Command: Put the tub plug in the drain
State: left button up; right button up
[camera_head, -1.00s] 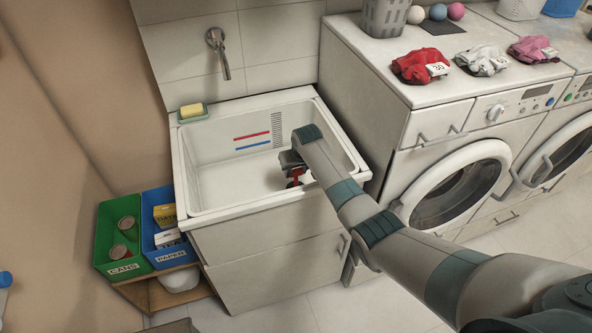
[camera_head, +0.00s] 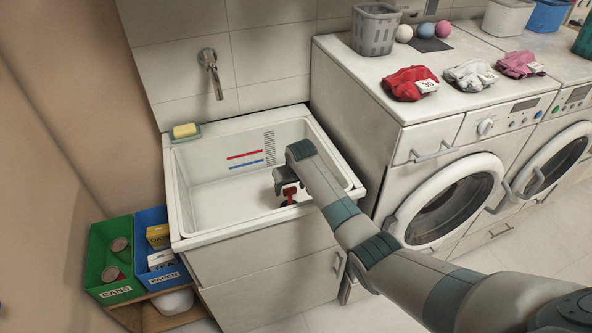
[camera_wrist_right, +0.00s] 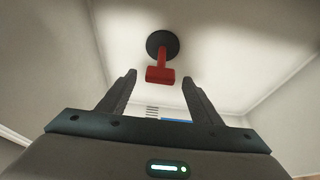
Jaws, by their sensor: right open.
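The tub plug is a black disc with a red T-shaped handle (camera_wrist_right: 160,73). In the head view its red handle (camera_head: 289,195) shows inside the white sink (camera_head: 222,203), toward its right side. My right gripper (camera_wrist_right: 159,88) is open and empty. In the wrist view its two fingers point toward the plug, with the handle just beyond and between the fingertips, apparently not gripped. In the head view my right gripper (camera_head: 284,183) is down in the sink, partly hidden by my arm. No drain hole can be made out. My left gripper is not in view.
The sink's walls surround my right gripper. A tap (camera_head: 211,72) is on the wall behind, and a yellow soap (camera_head: 185,130) lies on the rim's back left corner. A washing machine (camera_head: 440,150) stands close on the right. Green (camera_head: 112,262) and blue (camera_head: 160,250) bins stand left.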

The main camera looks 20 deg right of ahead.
jog(key=b+v, duration=0.1)
jog(key=v, duration=1.4)
jog(key=shift+b, duration=0.35)
jog(key=shift+s+r, duration=0.1)
jog(key=shift+s, duration=0.1)
